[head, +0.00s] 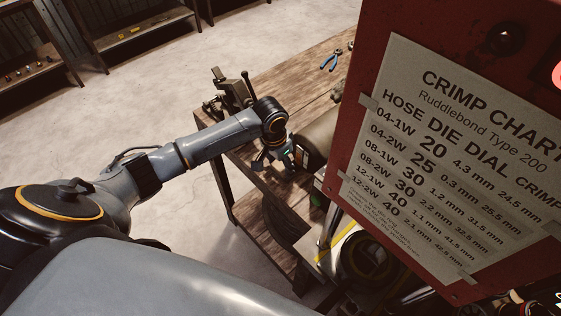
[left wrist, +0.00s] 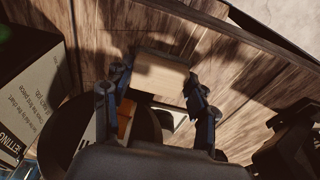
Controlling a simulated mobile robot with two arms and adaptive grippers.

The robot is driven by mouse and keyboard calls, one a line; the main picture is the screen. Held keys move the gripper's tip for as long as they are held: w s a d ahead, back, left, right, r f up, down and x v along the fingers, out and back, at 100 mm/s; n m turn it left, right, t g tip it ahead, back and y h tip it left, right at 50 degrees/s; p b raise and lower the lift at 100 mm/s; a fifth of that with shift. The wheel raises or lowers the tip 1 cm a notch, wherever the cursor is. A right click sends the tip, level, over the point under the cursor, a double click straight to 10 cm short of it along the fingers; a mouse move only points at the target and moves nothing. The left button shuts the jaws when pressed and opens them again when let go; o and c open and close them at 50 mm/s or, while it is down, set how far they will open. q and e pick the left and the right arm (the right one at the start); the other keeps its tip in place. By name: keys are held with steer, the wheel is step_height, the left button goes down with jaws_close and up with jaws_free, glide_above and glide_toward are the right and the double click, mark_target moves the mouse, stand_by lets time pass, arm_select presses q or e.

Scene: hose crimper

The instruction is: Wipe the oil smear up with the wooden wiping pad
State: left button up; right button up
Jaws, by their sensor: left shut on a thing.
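The wooden wiping pad (left wrist: 160,76) is a pale block between the two fingers of my left gripper (left wrist: 157,88) in the left wrist view. The gripper is shut on it, over the plank top of the workbench (left wrist: 245,80). I cannot tell whether the pad touches the wood. In the head view my left gripper (head: 276,158) is small and points down over the bench (head: 300,75); the pad is not clear there. Dark shadows cross the planks, and I cannot pick out the oil smear among them. My right gripper is not in view.
A red panel with a crimp chart (head: 450,150) blocks the right of the head view. Blue-handled pliers (head: 331,61) lie at the bench's far end. A vise (head: 232,92) stands at its left edge. A labelled box (left wrist: 38,100) stands left in the wrist view.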

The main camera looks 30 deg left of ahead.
mark_target(295, 184)
arm_select(q)
steer(key=shift+f, duration=0.3)
stand_by(0.5)
steer(key=shift+s+d+r+p, duration=0.1)
steer(key=shift+s+d+p, duration=0.25)
steer(key=shift+d, duration=0.3)
steer(key=shift+s+d+p, duration=0.15)
steer(key=shift+d+p, duration=0.3)
steer(key=shift+d, duration=0.15)
steer(key=shift+s+d, duration=0.25)
steer(key=shift+d, duration=0.45)
steer(key=shift+s+d, duration=0.2)
steer(key=shift+d, duration=0.5)
steer(key=shift+w+a, duration=0.3)
steer(key=shift+a, duration=0.6)
steer(key=shift+w+a, duration=0.35)
steer(key=shift+a, duration=0.55)
steer(key=shift+w+a, duration=0.3)
steer(key=shift+a, duration=0.6)
steer(key=shift+d, duration=0.1)
steer(key=shift+s+d, duration=0.35)
steer(key=shift+d, duration=0.5)
steer(key=shift+s+d, duration=0.3)
steer(key=shift+d, duration=0.6)
steer(key=shift+s+d, duration=0.35)
steer(key=shift+d, duration=0.5)
